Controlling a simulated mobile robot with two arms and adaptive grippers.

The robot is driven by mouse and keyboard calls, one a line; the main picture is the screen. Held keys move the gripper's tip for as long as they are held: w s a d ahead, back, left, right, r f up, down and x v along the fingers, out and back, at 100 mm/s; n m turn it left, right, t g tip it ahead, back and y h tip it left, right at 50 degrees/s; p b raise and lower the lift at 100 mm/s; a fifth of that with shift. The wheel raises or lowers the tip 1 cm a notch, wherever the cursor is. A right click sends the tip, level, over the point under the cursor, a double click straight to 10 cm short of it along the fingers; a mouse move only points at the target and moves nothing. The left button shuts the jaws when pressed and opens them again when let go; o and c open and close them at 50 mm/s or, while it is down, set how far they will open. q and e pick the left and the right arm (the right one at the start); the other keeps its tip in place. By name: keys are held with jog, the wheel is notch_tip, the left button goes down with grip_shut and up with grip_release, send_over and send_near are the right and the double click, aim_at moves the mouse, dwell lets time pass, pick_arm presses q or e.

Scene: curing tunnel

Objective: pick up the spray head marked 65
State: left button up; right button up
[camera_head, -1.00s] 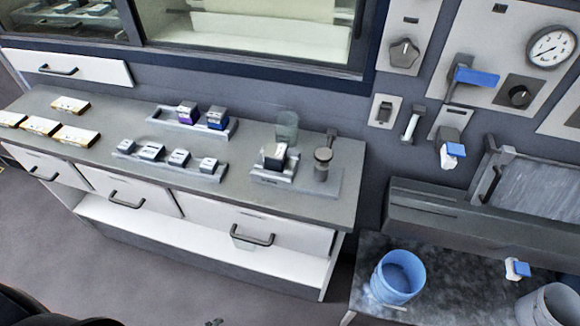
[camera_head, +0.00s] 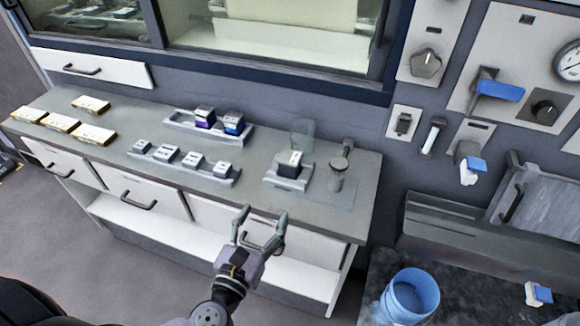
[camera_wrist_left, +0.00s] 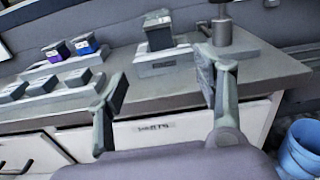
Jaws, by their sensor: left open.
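No number 65 is legible on any block, so I cannot tell which is the marked spray head. Several small grey blocks (camera_head: 193,160) sit in a row in the front tray (camera_head: 229,180) on the counter. A purple-faced block (camera_head: 204,117) and a blue-faced block (camera_head: 232,124) stand in the back tray (camera_head: 178,123). A dark block with a white top (camera_head: 290,163) sits in a grey holder (camera_head: 284,183); it also shows in the left wrist view (camera_wrist_left: 158,34). My left gripper (camera_head: 263,213) is open and empty, in front of the counter edge. My right gripper is not in view.
A clear cup (camera_head: 302,132) and a grey post with a knob (camera_head: 338,166) stand near the holder. White-and-yellow boxes (camera_head: 60,122) lie at the counter's left. Drawer handles (camera_head: 137,203) jut from the front. A blue bucket (camera_head: 410,296) stands at lower right.

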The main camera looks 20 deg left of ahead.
aim_at(287, 167)
pick_arm(q)
jog(key=w+p, duration=0.1)
jog(key=w, duration=0.2)
jog(key=w+p, duration=0.1)
jog(key=w, duration=0.3)
jog(key=w+r+p, duration=0.1)
jog(key=w, duration=0.3)
jog(key=shift+w+d, duration=0.2)
jog(key=shift+d, duration=0.05)
jog(key=shift+w+p, duration=0.5)
jog(key=shift+w, duration=0.35)
jog(key=w+p, duration=0.1)
jog(key=w, duration=0.2)
jog(key=shift+w, duration=0.3)
jog(key=shift+w+f, duration=0.15)
jog(key=shift+w, duration=0.2)
jog(key=shift+s, duration=0.1)
jog(key=shift+c, duration=0.2)
